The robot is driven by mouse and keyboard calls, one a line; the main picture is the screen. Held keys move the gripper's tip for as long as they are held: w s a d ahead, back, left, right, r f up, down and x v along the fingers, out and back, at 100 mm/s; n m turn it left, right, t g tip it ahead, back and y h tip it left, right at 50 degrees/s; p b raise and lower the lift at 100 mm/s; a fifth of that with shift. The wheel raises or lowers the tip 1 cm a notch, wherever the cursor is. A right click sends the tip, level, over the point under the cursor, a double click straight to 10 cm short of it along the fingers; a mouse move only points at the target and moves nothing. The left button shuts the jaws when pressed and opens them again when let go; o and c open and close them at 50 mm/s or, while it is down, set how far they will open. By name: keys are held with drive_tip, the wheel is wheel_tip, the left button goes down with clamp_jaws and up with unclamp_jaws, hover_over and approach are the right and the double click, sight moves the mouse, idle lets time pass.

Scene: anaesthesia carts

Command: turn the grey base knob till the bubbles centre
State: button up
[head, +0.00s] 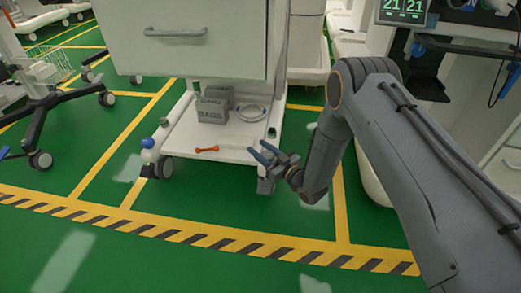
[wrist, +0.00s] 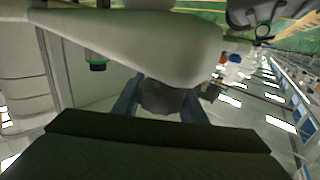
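My gripper (head: 257,147) is at the front right corner of the white cart base (head: 185,135), with its two blue fingers apart. In the wrist view a dark grey rounded part (wrist: 163,97) sits between the fingers, under the white base edge (wrist: 150,45). It looks like the grey base knob, but I cannot tell whether the fingers touch it. The head view does not show it clearly. A small dark fitting with a green ring (wrist: 97,62) hangs by the base in the wrist view. No bubble can be made out in either view.
On the base are grey blocks (head: 212,108), a coiled pale ring (head: 250,112) and an orange-red tool (head: 206,149). The cabinet (head: 190,45) overhangs the base. Green floor in front is clear.

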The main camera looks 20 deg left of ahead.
sight(271, 159)
drive_tip(key=shift+c, duration=1.4)
drive_tip(key=shift+w+r+m+t+h+p, duration=0.1)
drive_tip(key=shift+m+t+h+p, duration=0.45)
drive_tip(key=shift+t+p, duration=0.45)
drive_tip(key=shift+w+d+m+t+h+p, duration=0.25)
drive_tip(key=shift+m+t+h+p, duration=0.1)
drive_tip(key=shift+m+t+p, duration=0.25)
drive_tip(key=o, duration=1.1)
drive_tip(key=shift+c, duration=0.2)
drive_tip(key=shift+p+v, duration=1.55)
drive_tip(key=shift+v, duration=2.35)
